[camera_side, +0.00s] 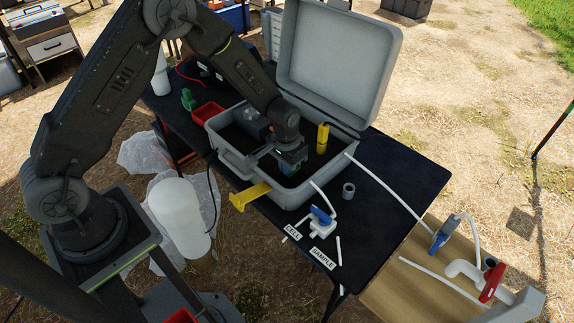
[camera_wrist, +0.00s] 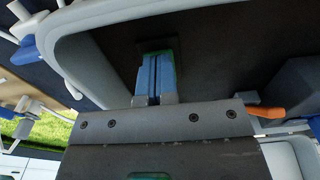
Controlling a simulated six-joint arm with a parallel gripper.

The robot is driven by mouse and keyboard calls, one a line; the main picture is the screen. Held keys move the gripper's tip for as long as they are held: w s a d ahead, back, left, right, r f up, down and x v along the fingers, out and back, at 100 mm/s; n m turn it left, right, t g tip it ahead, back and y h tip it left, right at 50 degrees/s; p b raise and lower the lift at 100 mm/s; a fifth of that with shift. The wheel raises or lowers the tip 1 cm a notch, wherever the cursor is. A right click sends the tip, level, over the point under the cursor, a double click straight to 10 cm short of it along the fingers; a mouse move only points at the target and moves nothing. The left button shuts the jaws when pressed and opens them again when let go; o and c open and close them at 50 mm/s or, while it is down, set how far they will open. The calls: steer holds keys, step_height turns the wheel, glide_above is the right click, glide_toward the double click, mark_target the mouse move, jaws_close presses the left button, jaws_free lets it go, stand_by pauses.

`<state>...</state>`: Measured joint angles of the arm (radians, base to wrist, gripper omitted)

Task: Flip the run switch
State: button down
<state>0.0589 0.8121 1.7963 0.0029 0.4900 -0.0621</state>
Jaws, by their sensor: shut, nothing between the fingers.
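My gripper (camera_side: 289,170) reaches down into an open grey case (camera_side: 232,158) on the dark table. In the wrist view my gripper (camera_wrist: 156,72) shows two blue fingers closed together, with nothing between them. A dark block with a green edge (camera_wrist: 160,47) lies just beyond the fingertips, against the case's dark interior. I cannot tell whether the fingers touch it. The run switch cannot be made out for certain in either view; the fingers and wrist may hide it.
A yellow cylinder (camera_side: 322,138) stands inside the case, right of my gripper. A yellow bracket (camera_side: 250,196) sticks out at the case's front. A blue-handled valve (camera_side: 322,217) and labels lie on the table (camera_side: 405,172). The raised lid (camera_side: 338,62) stands behind. An orange piece (camera_wrist: 264,111) is right of the fingers.

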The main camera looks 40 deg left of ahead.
steer(key=shift+s+f, duration=0.3)
steer(key=shift+f, duration=0.3)
steer(key=shift+w+r, duration=0.25)
steer(key=shift+w, duration=0.65)
step_height(320, 180, up, 15)
steer(key=shift+s, duration=0.35)
steer(key=s+a+r+t, duration=0.2)
steer(key=s+r+t, duration=0.1)
steer(key=s+r, duration=1.3)
steer(key=s+t, duration=0.2)
steer(key=s, duration=0.6)
steer(key=shift+s+a, duration=0.15)
steer(key=shift+a, duration=0.1)
